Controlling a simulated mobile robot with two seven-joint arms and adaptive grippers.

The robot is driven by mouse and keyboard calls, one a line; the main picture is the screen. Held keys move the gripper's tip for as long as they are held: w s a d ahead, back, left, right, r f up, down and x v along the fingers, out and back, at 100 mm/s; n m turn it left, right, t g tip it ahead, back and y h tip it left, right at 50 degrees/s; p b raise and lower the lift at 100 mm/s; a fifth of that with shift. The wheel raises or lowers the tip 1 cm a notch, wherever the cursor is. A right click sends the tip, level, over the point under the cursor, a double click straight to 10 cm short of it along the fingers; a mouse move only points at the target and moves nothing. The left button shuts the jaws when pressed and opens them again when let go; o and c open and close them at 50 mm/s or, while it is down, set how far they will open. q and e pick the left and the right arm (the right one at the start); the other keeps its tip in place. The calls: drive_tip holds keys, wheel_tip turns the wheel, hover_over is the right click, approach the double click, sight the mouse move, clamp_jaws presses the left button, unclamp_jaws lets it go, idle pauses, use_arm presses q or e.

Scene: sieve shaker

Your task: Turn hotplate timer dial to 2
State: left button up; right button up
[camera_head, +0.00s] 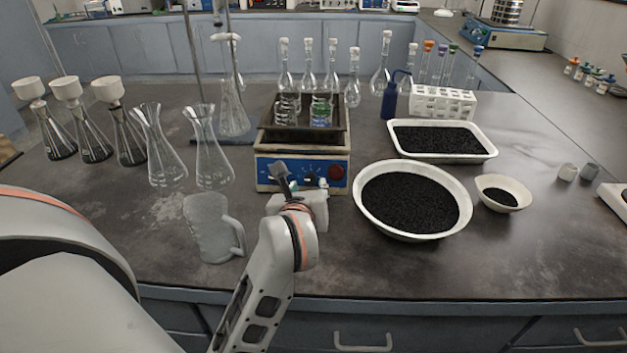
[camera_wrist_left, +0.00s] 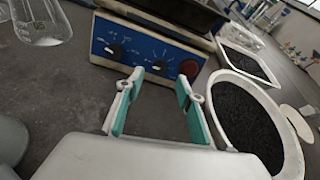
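The hotplate (camera_head: 265,165) stands mid-table with a blue front panel; it also shows in the left wrist view (camera_wrist_left: 135,42). The right dial appears between the fingertips; contact is not visible. My right gripper is not in view.
A dark tray (camera_head: 339,137) with glass beakers sits on the hotplate. A frosted jug (camera_head: 207,230) and flasks (camera_head: 213,165) stand to the left. A white bowl of black granules (camera_head: 368,210) is close on the right, with a granule-filled tray (camera_head: 488,150) behind.

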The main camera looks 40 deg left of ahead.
sight(310, 180)
use_arm(q)
drive_tip(key=x, duration=0.5)
drive_tip(key=shift+w+a+f+b, duration=0.15)
drive_tip(key=shift+w+a+b, duration=0.05)
drive_tip(key=shift+w+b, duration=0.15)
clamp_jaws()
